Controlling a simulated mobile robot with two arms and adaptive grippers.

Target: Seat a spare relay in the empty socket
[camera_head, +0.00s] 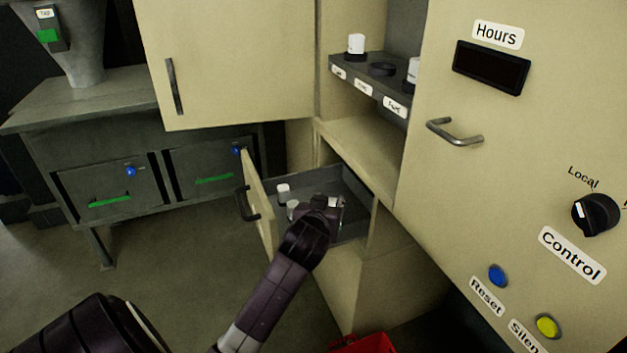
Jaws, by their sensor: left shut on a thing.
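A dark shelf (345,76) in the open cabinet carries a row of black sockets. The left socket holds a white relay (356,43), and another white relay (413,70) stands at the right, partly cut off by the door. The empty socket (382,69) lies between them. Below, an open drawer (352,184) holds a white spare relay (283,190) at its left side and another white piece (293,206) beside my gripper. My left gripper (326,203) is down in the drawer, shut on a relay that its own body mostly hides. My right gripper is out of view.
The drawer front with its handle (247,204) stands out at the left. An open cabinet door (225,60) is above, and a panel door (510,140) with knob and buttons is at the right. A red container (365,344) shows at the bottom edge.

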